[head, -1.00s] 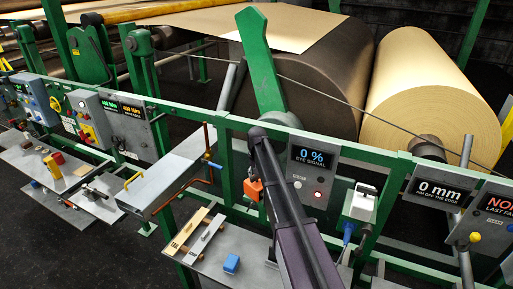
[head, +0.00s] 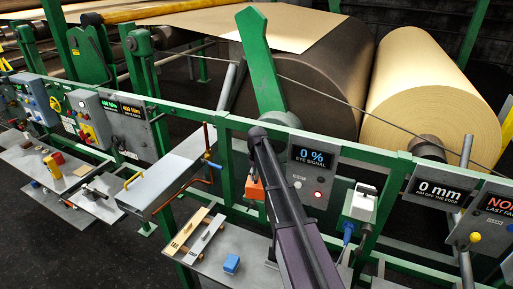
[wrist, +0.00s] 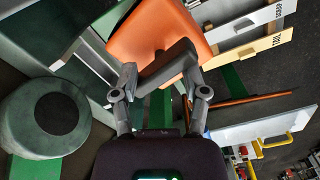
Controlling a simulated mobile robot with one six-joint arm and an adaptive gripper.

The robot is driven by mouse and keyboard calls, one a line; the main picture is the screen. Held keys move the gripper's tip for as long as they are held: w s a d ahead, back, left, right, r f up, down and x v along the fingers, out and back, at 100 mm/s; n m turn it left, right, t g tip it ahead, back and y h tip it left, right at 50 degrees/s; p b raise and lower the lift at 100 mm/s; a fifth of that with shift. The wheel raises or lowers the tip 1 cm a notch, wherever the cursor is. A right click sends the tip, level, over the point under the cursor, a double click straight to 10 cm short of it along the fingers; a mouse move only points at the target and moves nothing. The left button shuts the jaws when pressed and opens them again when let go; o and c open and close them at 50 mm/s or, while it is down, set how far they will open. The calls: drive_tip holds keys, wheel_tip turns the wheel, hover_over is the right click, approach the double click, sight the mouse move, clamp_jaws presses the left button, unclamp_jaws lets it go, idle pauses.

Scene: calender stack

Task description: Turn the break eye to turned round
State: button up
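An orange block-shaped head (head: 255,189), which looks like the break eye, sits on the green frame left of the eye-signal panel (head: 312,164). That panel reads 0 % and has a lit red lamp. In the wrist view, the orange head (wrist: 150,32) lies just beyond my gripper (wrist: 161,72), with a dark grey bar (wrist: 168,68) running slantwise between the fingers. The fingers stand apart on either side of the bar; I cannot tell whether they touch it.
A green rail (head: 350,150) runs across the front. A white box with a handle (head: 362,205) hangs to the right. Below is a shelf (head: 205,262) with two labelled bars and a blue block (head: 232,263). Large paper rolls (head: 430,95) stand behind.

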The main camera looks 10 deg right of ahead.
drive_tip(key=n, duration=0.5)
wheel_tip(320, 180, up, 14)
drive_tip(key=p, duration=1.3)
drive_tip(key=shift+p, duration=0.4)
drive_tip(key=shift+f, duration=0.1)
drive_tip(key=shift+m, duration=0.3)
drive_tip(key=m, duration=0.8)
drive_tip(key=shift+m, duration=0.3)
drive_tip(key=shift+f, duration=0.15)
wheel_tip(320, 180, down, 14)
drive_tip(key=b, duration=1.3)
drive_tip(key=shift+r+b, duration=0.25)
drive_tip(key=shift+b, duration=0.15)
